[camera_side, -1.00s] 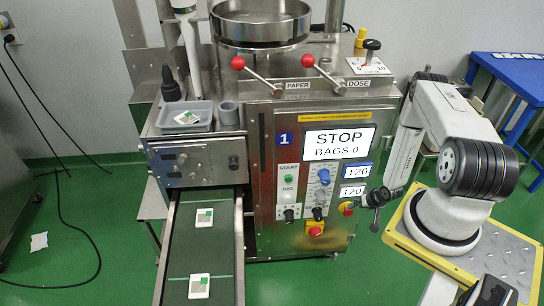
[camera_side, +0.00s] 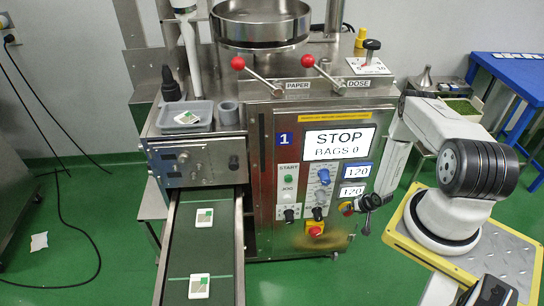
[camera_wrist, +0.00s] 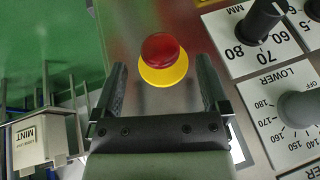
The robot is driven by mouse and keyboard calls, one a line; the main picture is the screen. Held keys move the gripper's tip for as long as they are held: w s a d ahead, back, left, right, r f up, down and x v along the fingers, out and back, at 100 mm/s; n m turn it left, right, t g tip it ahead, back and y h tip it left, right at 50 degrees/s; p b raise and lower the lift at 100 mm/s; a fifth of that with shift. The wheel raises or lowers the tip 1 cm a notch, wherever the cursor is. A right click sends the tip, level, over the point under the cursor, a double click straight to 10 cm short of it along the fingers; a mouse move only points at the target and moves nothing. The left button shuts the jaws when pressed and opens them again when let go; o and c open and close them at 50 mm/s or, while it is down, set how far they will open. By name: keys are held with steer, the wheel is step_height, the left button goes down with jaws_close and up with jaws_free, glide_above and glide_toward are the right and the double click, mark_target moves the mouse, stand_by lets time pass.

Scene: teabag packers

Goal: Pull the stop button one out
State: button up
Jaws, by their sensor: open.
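A red stop button with a yellow collar (camera_wrist: 161,55) shows in the wrist view, between and just beyond my two fingertips. In the side view this button (camera_side: 345,208) is at the right edge of the machine front, partly hidden by my gripper (camera_side: 358,206). My gripper (camera_wrist: 161,68) is open, one finger on each side of the button, with nothing held. I cannot tell whether the fingers overlap the button in depth. A second red button on a yellow base (camera_side: 315,229) sits lower on the front.
A dial marked 60, 70, 80 (camera_wrist: 260,25) and a dial marked LOWER (camera_wrist: 297,108) stand right of the button in the wrist view. A white MINT box (camera_wrist: 40,140) is at left. The display (camera_side: 340,142) reads STOP, BAGS 0.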

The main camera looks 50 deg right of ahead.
mark_target(350, 212)
steer(key=shift+x, duration=1.5)
